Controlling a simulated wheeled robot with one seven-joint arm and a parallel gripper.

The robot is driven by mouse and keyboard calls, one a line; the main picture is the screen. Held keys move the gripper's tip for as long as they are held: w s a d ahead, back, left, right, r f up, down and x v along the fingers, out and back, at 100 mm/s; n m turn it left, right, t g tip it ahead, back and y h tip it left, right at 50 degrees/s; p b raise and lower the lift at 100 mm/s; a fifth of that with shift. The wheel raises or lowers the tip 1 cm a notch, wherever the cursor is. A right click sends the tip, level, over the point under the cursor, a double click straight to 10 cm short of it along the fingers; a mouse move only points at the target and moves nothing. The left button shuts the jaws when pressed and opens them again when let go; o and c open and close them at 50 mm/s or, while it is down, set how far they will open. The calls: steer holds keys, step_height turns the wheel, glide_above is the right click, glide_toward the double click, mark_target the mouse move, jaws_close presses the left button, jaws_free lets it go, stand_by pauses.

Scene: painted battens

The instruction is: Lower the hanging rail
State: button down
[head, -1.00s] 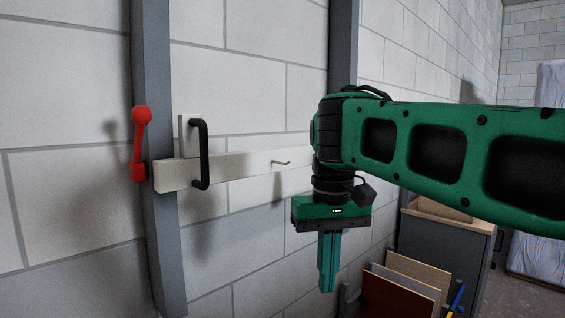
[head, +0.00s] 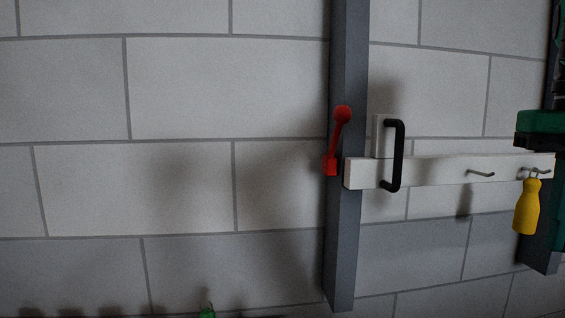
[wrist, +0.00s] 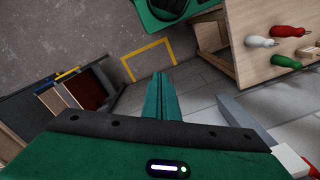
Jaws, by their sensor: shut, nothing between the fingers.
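The white rail (head: 435,171) lies level across two grey posts in the head view. It carries a black D-shaped handle (head: 398,156) near its left end and small metal hooks. A red lever (head: 338,138) with a round knob stands almost upright at the left post, beside the rail's left end. In the wrist view my gripper (wrist: 162,78) is shut and empty. In the head view only a green part of my arm shows at the right edge, apart from the handle.
The left grey post (head: 345,240) stands against a pale block wall. In the wrist view, a wooden surface (wrist: 250,70) at upper right bears red, white and green objects. Boards (wrist: 65,95) lean at the left, and a yellow outline (wrist: 150,57) marks the floor.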

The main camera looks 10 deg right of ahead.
steer(key=c, duration=2.1)
jaws_free()
steer(key=o, duration=0.3)
steer(key=shift+w+r, duration=0.25)
steer(key=shift+w, duration=0.05)
steer(key=shift+o, duration=0.2)
steer(key=n+t+h, duration=0.1)
steer(key=n+t, duration=0.3)
steer(key=t, duration=0.1)
glide_toward(396, 157)
steer(key=shift+w+d, duration=0.35)
steer(key=shift+w, duration=0.45)
steer(key=x, duration=1.2)
steer(key=shift+s, duration=0.25)
jaws_close()
